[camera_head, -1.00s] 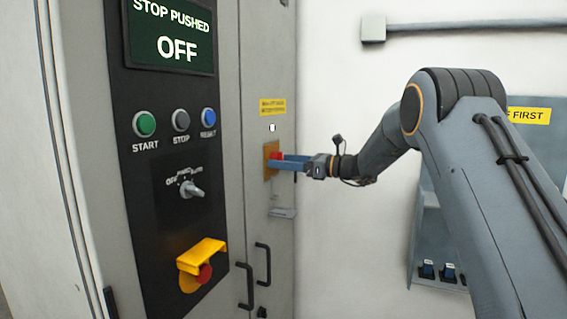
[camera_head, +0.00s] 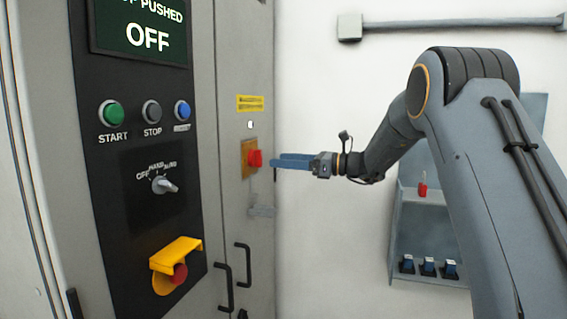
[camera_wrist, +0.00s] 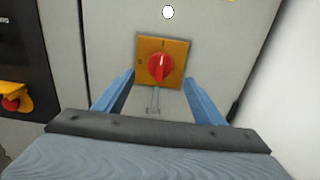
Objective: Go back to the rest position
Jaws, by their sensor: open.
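My gripper (camera_head: 274,162) is in front of the red rotary switch (camera_head: 255,158) on its yellow-orange plate, on the cabinet's right-hand face. In the head view a small gap shows between the blue fingertips and the red knob. In the wrist view the two blue fingers (camera_wrist: 160,90) stand wide apart on either side of the switch plate (camera_wrist: 176,44). The red knob (camera_wrist: 160,66) shows between them with its white mark pointing up. The gripper is open and empty.
The cabinet's black panel carries a screen (camera_head: 148,38) reading OFF, several buttons, a selector knob (camera_head: 164,185) and a yellow-shrouded red stop button (camera_head: 179,273). Door handles (camera_head: 243,265) stick out below the switch. A grey wall rack (camera_head: 408,230) holds a red item and dark-blue devices.

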